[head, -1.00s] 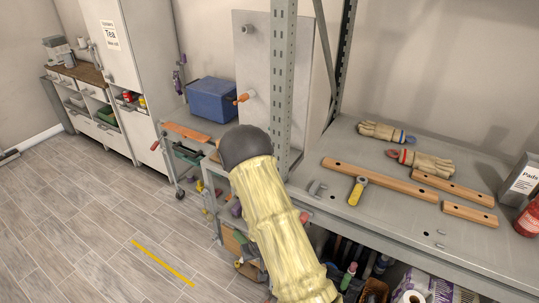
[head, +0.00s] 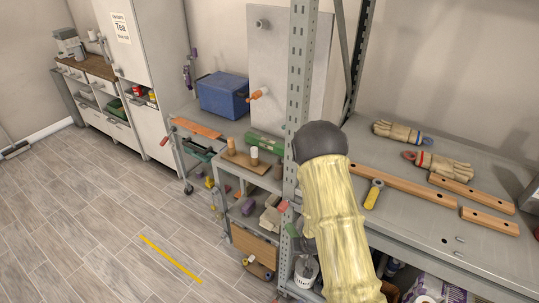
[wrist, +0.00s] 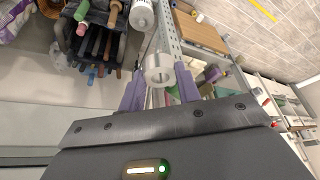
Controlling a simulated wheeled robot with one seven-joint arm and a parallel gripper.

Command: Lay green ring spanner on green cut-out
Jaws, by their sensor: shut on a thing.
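My gripper (wrist: 160,88) has purple fingers and is shut on a pale grey metal ring-shaped piece (wrist: 158,70) in the wrist view. The piece is seen nearly end-on; no green shows on it, so I cannot tell whether it is the green ring spanner. In the head view the gripper is hidden behind my yellow-sleeved arm, which reaches beside the rack post. No green cut-out can be made out. A long green item (head: 265,147) lies on the rolling rack's top, near a brown board with pegs (head: 253,160).
A perforated metal post (head: 300,85) stands close to my arm. The grey shelf (head: 415,232) at right holds wooden bars, gloves and a yellow-handled tool (head: 373,194). A blue box (head: 222,95) stands on the bench behind.

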